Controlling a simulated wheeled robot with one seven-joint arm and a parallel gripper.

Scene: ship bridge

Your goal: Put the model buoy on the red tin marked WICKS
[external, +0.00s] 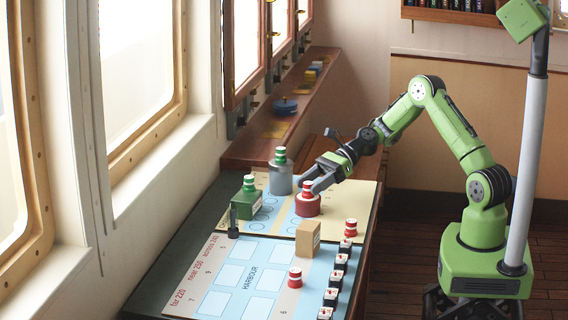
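A red tin (307,208) stands on the chart on the table; its label is too small to read. A small red-and-white model buoy (308,194) is upright on top of the tin, seemingly touching its lid. My gripper (306,187) reaches down from the upper right, with its fingertips at the top of this buoy. The fingers are apart, one on each side of the buoy's top as seen here. I cannot tell whether they press on it or are just clear of it. Part of the buoy's upper end is hidden by the fingers.
A grey tin (280,183) and a green box (243,208) nearby each carry a green-and-white buoy. A tan block (308,238) stands in front.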

